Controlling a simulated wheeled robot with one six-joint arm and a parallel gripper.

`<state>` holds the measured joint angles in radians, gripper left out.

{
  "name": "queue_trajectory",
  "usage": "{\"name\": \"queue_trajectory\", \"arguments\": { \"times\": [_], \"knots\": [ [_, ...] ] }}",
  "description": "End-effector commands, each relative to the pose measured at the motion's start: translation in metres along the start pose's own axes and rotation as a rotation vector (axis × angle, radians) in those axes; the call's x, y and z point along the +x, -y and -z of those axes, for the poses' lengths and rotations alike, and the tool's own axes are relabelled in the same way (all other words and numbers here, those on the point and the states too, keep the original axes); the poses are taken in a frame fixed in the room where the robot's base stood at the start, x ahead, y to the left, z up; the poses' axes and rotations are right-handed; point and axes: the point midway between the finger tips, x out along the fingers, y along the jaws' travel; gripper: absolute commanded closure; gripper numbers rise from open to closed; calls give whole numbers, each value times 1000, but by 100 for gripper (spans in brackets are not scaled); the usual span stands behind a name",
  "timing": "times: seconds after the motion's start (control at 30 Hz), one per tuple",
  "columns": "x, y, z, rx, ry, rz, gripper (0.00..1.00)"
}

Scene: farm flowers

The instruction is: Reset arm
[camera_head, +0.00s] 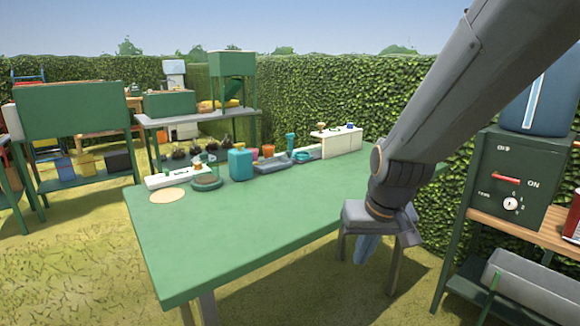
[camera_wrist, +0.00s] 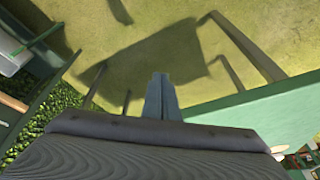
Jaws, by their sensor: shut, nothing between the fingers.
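My arm comes down from the upper right in the head view and ends in my gripper (camera_head: 367,248), which points down beside the right end of the green table (camera_head: 230,235). In the wrist view my gripper (camera_wrist: 161,78) shows as two grey fingers pressed together, with nothing between them. Below it lies grass in shadow. The table edge (camera_wrist: 240,104) is close on the right in the wrist view.
A teal jug (camera_head: 240,164), a round dish (camera_head: 206,183) and several pots and trays stand along the table's back edge. The table's front is bare. A shelf with a dark green control box (camera_head: 508,180) stands at the right. A hedge (camera_head: 310,85) runs behind.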

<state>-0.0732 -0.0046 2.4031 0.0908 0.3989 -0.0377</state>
Motion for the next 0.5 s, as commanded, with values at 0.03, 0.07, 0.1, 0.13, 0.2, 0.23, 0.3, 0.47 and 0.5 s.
{"name": "queue_trajectory", "arguments": {
  "times": [0.03, 0.07, 0.1, 0.13, 0.2, 0.23, 0.3, 0.47, 0.5],
  "knots": [
    [-9, 10, -20, -20, 41, 8, 100],
    [-13, 13, -31, -28, 66, 12, 100],
    [-17, 18, -45, -39, 98, 15, 100],
    [-21, 21, -55, -47, 119, 18, 100],
    [-29, 26, -76, -65, 167, 22, 100],
    [-32, 28, -85, -72, 187, 23, 100],
    [-40, 32, -104, -88, 228, 25, 100],
    [-56, 39, -144, -123, 316, 27, 100],
    [-60, 40, -154, -131, 337, 27, 100]
  ]
}}
